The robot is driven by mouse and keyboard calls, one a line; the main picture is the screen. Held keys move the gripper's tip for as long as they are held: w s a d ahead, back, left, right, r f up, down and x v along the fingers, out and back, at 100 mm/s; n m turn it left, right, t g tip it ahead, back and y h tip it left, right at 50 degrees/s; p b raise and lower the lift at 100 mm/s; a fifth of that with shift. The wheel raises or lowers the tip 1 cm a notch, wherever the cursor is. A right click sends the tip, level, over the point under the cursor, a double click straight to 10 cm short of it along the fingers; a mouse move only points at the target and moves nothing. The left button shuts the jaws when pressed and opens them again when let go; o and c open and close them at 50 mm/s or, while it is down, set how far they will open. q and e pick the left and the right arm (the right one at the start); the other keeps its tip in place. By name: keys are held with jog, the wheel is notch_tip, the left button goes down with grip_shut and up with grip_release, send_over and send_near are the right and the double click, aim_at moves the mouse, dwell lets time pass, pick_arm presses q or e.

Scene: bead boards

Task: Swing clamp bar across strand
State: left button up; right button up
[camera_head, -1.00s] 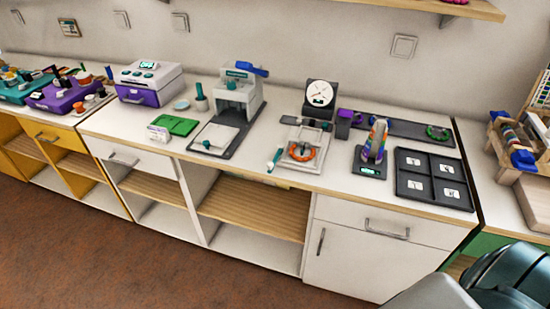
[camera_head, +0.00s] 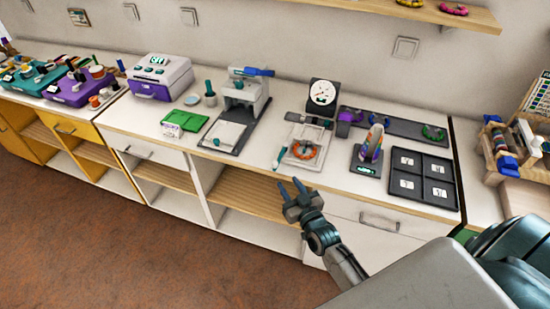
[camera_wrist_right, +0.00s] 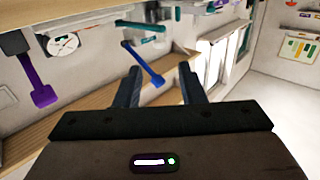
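A pale board (camera_head: 291,158) on the counter carries an orange beaded strand (camera_head: 316,150) looped around a small post. I cannot tell for sure whether that bar is the clamp bar. My right gripper (camera_head: 290,185) is in front of the counter edge, short of the board, open and empty. Its two fingers (camera_wrist_right: 160,86) stand apart in the right wrist view, with nothing between them in grip. My left gripper is not in view.
A grey press (camera_head: 245,95) stands to the left. A teal-tipped tool (camera_head: 280,157) lies at the board's left side. Open shelves (camera_head: 250,200) are below.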

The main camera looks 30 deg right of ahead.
aim_at(276, 166)
jog(key=w+b, duration=0.2)
jog(key=w, duration=0.7)
jog(key=shift+w+f, duration=0.1)
jog(key=shift+w, duration=0.15)
jog(key=shift+w+b, duration=0.35)
jog(key=shift+w, duration=0.3)
grip_shut()
